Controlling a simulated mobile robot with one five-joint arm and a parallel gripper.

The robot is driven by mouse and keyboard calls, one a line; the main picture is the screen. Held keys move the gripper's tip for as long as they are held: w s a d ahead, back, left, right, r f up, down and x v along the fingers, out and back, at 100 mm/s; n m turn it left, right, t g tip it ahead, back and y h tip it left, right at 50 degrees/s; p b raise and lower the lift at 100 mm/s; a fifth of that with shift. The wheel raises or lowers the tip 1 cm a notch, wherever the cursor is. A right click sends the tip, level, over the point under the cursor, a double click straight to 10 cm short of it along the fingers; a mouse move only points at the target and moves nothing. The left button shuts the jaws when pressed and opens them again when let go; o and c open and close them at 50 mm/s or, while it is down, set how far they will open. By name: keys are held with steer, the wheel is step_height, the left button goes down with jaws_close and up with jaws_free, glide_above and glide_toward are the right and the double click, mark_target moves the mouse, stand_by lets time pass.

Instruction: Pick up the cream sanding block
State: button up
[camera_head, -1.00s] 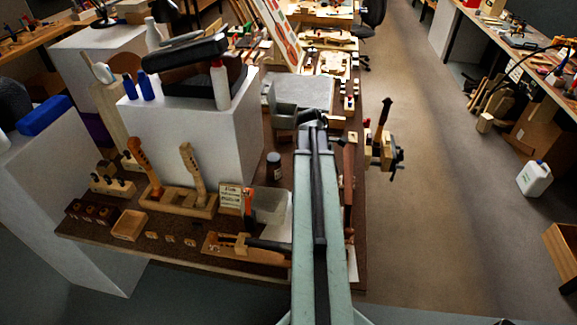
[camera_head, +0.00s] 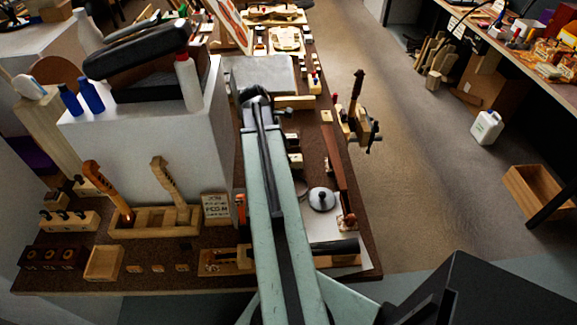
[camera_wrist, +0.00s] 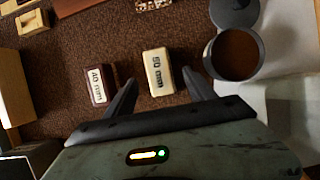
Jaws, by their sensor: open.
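In the wrist view, a small cream block (camera_wrist: 158,72) with a dark label that seems to read 50 mm lies on the brown bench top. My gripper (camera_wrist: 158,78) is open and empty, with one dark fingertip at each side of the block's near end in the picture. I cannot tell the height between the fingertips and the block. A similar dark red-brown block (camera_wrist: 97,84) with a 40 mm label lies outside the left finger. In the head view, my arm hides the fingertips, and I cannot surely pick out the cream block.
A round dark-grey thing with a brown inside (camera_wrist: 237,55) lies close by the right finger. In the head view, a white box stand (camera_head: 160,150) rises left of my arm. A wooden holder (camera_head: 150,222) stands in front of it. Open floor (camera_head: 420,190) lies right of the bench.

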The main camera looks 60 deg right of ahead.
mark_target(292, 157)
steer(key=b+x, duration=0.5)
steer(key=shift+d+f, duration=0.1)
steer(key=shift+f, duration=0.1)
steer(key=shift+r, duration=0.2)
jaws_close()
step_height(292, 157, up, 10)
steer(key=p, duration=1)
steer(key=shift+r+p, duration=0.15)
steer(key=shift+p, duration=0.15)
steer(key=c, duration=0.9)
jaws_free()
steer(key=c, duration=0.4)
steer(key=shift+o, duration=0.2)
steer(key=shift+s, duration=0.1)
